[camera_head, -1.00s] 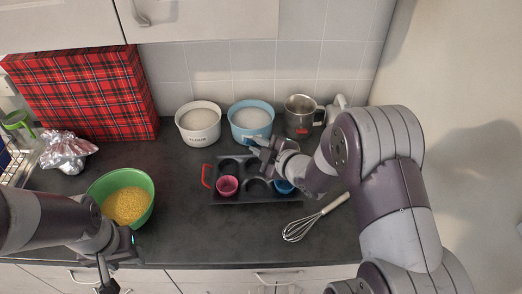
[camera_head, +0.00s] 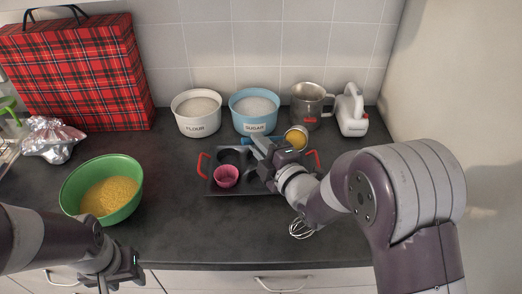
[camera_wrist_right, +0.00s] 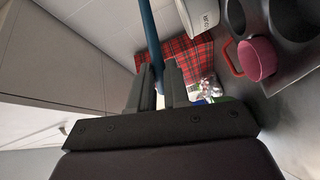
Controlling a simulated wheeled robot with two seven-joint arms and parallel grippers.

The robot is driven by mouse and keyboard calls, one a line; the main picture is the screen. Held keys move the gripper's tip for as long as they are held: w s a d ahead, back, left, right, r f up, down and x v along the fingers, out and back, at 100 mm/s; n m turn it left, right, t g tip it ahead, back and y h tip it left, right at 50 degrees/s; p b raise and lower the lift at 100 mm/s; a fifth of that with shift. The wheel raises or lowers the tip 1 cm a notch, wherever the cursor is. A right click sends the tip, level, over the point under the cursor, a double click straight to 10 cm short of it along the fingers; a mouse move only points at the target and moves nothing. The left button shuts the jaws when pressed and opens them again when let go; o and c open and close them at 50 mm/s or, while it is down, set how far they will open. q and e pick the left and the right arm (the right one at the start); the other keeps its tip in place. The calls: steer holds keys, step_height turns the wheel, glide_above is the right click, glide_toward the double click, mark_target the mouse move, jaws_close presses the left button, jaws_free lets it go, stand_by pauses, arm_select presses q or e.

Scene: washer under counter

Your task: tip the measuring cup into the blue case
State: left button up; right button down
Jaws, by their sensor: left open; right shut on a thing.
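My right gripper (camera_head: 260,148) is shut on the blue handle (camera_wrist_right: 149,38) of the measuring cup, above the muffin tin. The cup's round bowl (camera_head: 296,138), with yellow contents showing, is to the right of the gripper, near the tin's back right. The dark muffin tin (camera_head: 225,190) has red end handles and a pink case (camera_head: 226,177) in a front left well. The blue case is hidden behind my right gripper and arm. My left gripper (camera_head: 122,282) is open and empty over the counter's front edge.
A green bowl (camera_head: 73,187) of yellow mix stands at left. A flour bowl (camera_head: 198,124), sugar bowl (camera_head: 254,127), metal mug (camera_head: 308,112) and white mixer (camera_head: 352,116) line the wall. A whisk (camera_head: 301,229) lies partly under my right arm.

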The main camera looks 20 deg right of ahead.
steer(key=b, duration=0.1)
steer(key=f+n+t+b, duration=0.1)
steer(key=b, duration=0.1)
steer(key=s+f+n+b, duration=0.1)
steer(key=b, duration=0.1)
steer(key=shift+a+f+t, duration=0.1)
steer(key=shift+a+t, duration=0.2)
steer(key=shift+t, duration=0.1)
stand_by(0.5)
